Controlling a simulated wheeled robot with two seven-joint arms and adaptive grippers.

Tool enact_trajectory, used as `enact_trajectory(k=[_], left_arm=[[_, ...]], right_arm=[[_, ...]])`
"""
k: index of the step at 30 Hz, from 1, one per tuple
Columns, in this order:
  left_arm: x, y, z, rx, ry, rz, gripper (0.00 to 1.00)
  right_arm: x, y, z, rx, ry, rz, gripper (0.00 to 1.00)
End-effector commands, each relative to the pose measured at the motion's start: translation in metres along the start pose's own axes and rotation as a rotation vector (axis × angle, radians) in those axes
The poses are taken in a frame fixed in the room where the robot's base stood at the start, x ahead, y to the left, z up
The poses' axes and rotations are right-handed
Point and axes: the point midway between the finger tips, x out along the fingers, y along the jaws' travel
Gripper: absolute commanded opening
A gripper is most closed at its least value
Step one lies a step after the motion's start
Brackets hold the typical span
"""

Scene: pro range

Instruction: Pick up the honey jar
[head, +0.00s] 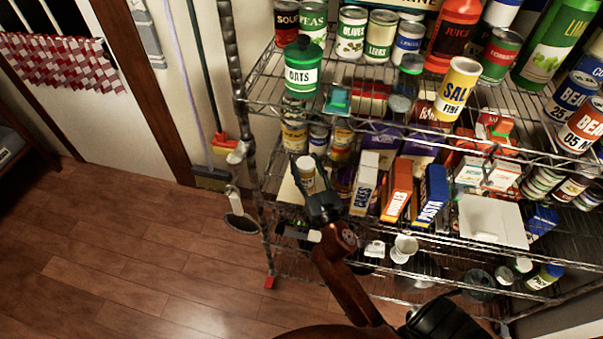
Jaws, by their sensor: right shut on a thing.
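My right gripper (312,182) reaches up from the bottom of the head view to the left front of the wire shelf. It is shut on a small jar (306,171) with a pale label and a tan-brown top, at the shelf's front left. The jar looks upright. Its label is too small to read, so I cannot confirm that it is the honey jar, and the gripper hides its lower part. My left gripper is not in view.
The wire rack (255,170) holds crowded cans, bottles and boxes.

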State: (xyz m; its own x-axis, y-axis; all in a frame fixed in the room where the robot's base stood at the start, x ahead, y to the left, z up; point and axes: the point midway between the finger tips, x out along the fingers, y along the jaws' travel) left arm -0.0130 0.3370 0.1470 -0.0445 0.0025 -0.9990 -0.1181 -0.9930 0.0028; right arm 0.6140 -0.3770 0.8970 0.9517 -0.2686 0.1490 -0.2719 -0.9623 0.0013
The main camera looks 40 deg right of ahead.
Motion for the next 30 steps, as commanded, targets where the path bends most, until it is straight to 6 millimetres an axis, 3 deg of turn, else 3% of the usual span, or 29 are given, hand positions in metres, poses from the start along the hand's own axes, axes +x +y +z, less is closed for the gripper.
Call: enact_trajectory(k=[14,28,30], left_arm=[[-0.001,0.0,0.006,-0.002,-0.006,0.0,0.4],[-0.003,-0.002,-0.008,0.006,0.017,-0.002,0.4],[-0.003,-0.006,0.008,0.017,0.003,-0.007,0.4]], right_arm=[[0.0,0.0,0.0,0.0,-0.001,-0.001,0.01],[0.001,-0.001,-0.009,0.0,0.004,-0.001,0.0],[0.002,-0.001,-0.014,0.001,0.005,-0.001,0.0]])
